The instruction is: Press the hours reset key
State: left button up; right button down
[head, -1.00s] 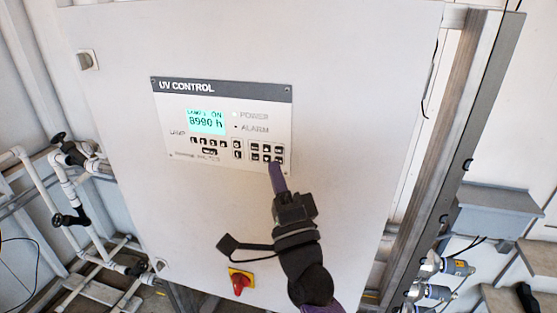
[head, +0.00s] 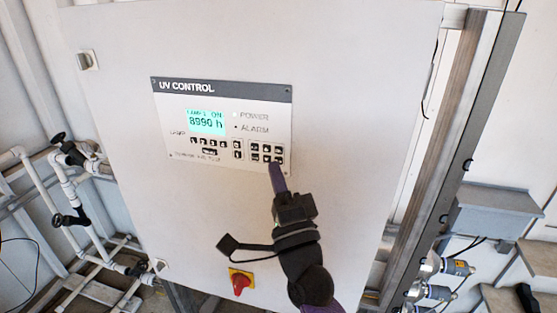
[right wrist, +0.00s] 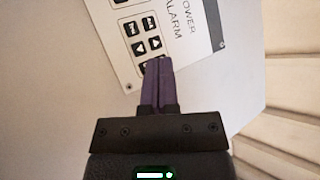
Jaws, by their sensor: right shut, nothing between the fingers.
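The UV control panel (head: 221,130) is on the front of a large pale cabinet. Its lit display (head: 207,121) shows a lamp line with "ON" and an hours figure that looks like 8990 h. A small block of dark keys (head: 266,148) is at its lower right; it also shows in the right wrist view (right wrist: 137,27), with arrow keys and a key partly hidden by my fingertips. Which key is the hours reset is too small to read. My right gripper (head: 276,168) is shut and empty, its purple fingertips (right wrist: 158,62) at the block's lower edge. Contact cannot be told.
A red rotary switch (head: 240,282) on a yellow plate is low on the cabinet (head: 130,200). White pipes with black valve handles (head: 70,218) stand at left. A metal post (head: 440,150) and a grey box (head: 493,209) are at right.

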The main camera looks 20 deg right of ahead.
dwell(0.5)
jog(key=shift+w+d, duration=0.3)
jog(key=shift+w, duration=0.05)
jog(key=shift+w+d, duration=0.1)
jog(key=shift+w, duration=0.1)
dwell(0.4)
jog(key=shift+s+a, duration=0.4)
jog(key=shift+s, duration=0.2)
jog(key=s+a+p, duration=0.1)
jog(key=s, duration=0.1)
jog(key=s+a, duration=0.1)
jog(key=s, duration=0.1)
jog(key=shift+a+p, duration=0.4)
